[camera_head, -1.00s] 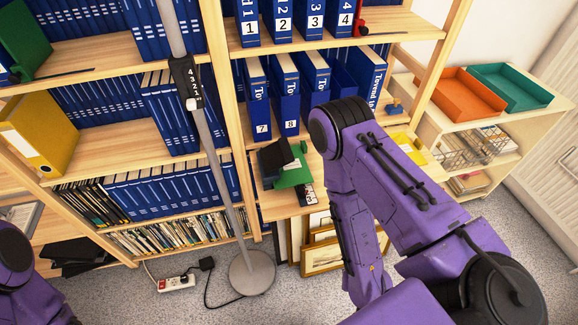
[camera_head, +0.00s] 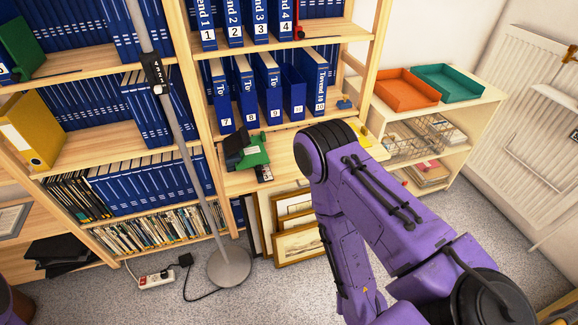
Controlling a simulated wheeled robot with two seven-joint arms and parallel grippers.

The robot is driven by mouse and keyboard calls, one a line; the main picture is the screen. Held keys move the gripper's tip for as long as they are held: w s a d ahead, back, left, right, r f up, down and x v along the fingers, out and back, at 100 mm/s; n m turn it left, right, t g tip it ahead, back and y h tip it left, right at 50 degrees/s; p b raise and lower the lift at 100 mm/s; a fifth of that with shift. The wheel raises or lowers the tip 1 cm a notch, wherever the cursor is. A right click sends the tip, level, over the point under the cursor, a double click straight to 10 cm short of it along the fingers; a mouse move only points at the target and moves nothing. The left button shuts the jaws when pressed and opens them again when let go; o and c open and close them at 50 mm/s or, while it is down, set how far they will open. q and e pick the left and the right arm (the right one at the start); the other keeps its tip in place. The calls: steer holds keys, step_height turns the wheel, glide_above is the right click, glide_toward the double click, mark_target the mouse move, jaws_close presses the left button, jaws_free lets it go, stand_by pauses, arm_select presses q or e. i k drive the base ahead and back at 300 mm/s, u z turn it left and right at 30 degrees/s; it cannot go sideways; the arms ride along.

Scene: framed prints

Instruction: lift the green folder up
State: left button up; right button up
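A green folder (camera_head: 20,48) stands upright on the upper left shelf, cut off by the left edge of the view. Another green item (camera_head: 255,155) lies at a tilt on the middle shelf, against a dark object (camera_head: 235,145); I cannot tell if it is also a folder. My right arm, purple, fills the lower right and bends downward at a black joint. Its gripper is not in view. Of my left arm only a sliver shows at the bottom left corner, and its gripper is not in view.
Blue numbered binders (camera_head: 245,95) fill the shelves. A yellow binder (camera_head: 35,130) stands at left. A lamp stand with a round base (camera_head: 229,266) is in front of the shelves. Framed prints (camera_head: 298,243) lean below. A power strip (camera_head: 157,279) lies on the carpet.

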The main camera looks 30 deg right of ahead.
mark_target(254, 154)
steer(key=k, duration=0.3)
steer(key=z, duration=1.45)
steer(key=i, duration=1.25)
steer(key=u, duration=1.55)
